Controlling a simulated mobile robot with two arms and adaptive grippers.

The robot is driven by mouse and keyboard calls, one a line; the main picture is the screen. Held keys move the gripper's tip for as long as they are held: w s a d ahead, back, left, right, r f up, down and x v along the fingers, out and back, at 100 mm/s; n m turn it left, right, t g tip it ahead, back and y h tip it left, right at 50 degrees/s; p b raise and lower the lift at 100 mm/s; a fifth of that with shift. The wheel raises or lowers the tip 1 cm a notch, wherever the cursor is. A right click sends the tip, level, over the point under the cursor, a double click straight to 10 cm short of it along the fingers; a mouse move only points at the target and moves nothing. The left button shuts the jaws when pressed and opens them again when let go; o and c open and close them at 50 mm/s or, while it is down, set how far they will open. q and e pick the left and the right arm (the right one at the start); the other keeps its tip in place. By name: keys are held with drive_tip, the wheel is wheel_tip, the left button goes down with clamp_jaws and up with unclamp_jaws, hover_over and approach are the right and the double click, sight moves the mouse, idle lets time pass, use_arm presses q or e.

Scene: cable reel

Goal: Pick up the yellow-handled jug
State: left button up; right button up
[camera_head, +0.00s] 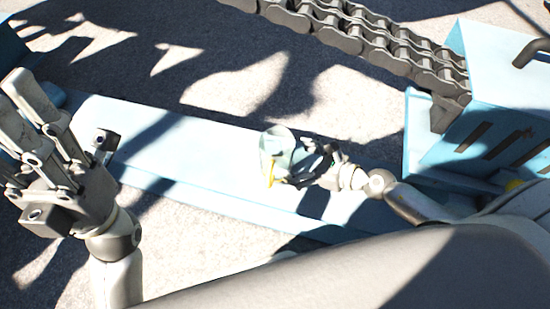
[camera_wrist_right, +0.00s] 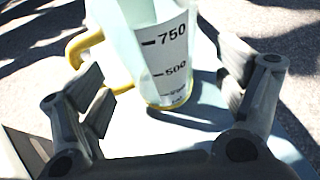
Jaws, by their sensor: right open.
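The jug (camera_head: 274,150) stands upright on a pale blue beam, clear-walled with a yellow handle. In the right wrist view the jug (camera_wrist_right: 160,50) shows printed marks such as 750 and 500, a yellow base rim and its yellow handle on the left. My right gripper (camera_head: 305,160) is at the jug's right side in the head view. In the right wrist view its fingers (camera_wrist_right: 165,85) are spread apart with the jug between or just beyond them; I cannot tell whether they touch it. My left gripper (camera_head: 35,125) is raised at the left, fingers spread, empty, away from the jug.
The pale blue beam (camera_head: 200,145) runs across the middle, with bare beam left of the jug. A heavy grey chain (camera_head: 370,45) passes above right into a blue housing (camera_head: 500,120). Sunlit rough ground (camera_head: 240,85) with leaf-like shadows lies around.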

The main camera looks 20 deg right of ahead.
sight(277, 144)
drive_tip(key=b+x, duration=0.1)
drive_tip(key=x, duration=0.5)
drive_tip(key=shift+a+f, duration=0.15)
drive_tip(key=shift+a, duration=0.1)
drive_tip(key=c, duration=0.9)
drive_tip(key=shift+r, duration=0.2)
